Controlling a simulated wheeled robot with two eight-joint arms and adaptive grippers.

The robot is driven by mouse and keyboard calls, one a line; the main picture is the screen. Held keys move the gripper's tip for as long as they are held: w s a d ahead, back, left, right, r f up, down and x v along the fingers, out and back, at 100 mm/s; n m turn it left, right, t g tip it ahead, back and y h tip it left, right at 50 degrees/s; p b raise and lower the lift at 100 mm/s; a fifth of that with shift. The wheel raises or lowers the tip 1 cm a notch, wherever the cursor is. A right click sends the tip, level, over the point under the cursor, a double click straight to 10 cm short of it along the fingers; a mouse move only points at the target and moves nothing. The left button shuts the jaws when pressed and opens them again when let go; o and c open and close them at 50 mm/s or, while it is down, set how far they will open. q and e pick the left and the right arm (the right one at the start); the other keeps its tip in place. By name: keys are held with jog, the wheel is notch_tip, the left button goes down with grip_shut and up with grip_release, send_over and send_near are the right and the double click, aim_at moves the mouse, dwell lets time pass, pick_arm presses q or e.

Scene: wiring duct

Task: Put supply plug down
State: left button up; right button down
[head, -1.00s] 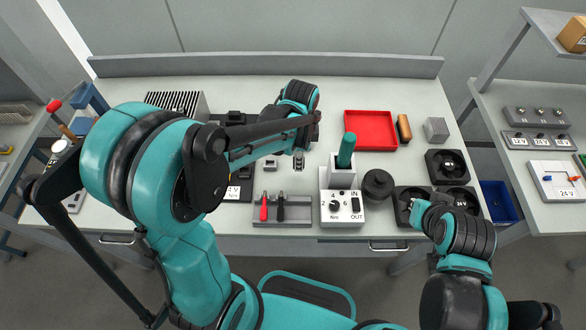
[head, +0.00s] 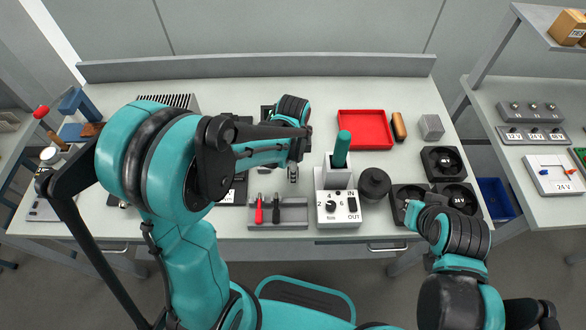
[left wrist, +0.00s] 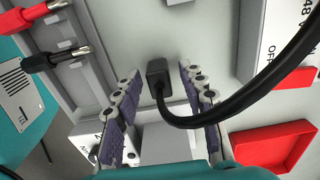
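In the left wrist view, the black supply plug (left wrist: 158,75) sits between the two fingers of my left gripper (left wrist: 160,82). Gaps show between the plug and both fingers, so the gripper looks open around it. A thick black cable (left wrist: 200,122) curves from the plug to the upper right, crossing in front of the right finger. What the plug rests on is hard to tell. In the head view my left wrist (head: 292,110) is over the middle of the bench, and the plug cannot be made out. My right gripper (head: 410,210) is over a black round-welled holder; its fingers are unclear.
A red tray (head: 365,129) lies at the back right. A white box (head: 338,208) with a knob and OUT label stands at the front, beside a teal-handled tool (head: 342,149) and black round part (head: 374,184). Red and black handled tools (head: 259,209) lie left of it.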

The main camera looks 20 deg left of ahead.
pick_arm(q)
jog(key=shift+r+p, duration=0.3)
jog(key=shift+r, duration=0.05)
notch_tip(320, 180, up, 11)
jog(key=p, duration=0.4)
jog(key=s+a+r+n+t, duration=0.2)
jog(key=s+r+n+t, duration=0.1)
jog(key=s+n, duration=0.2)
jog(key=s+a+r+n+t, duration=0.2)
jog(key=s+n+t, duration=0.2)
jog(key=n, duration=0.5)
jog(key=shift+s+a+r+n, duration=0.35)
jog(key=shift+s+r+n, duration=0.05)
jog(key=shift+s, duration=0.3)
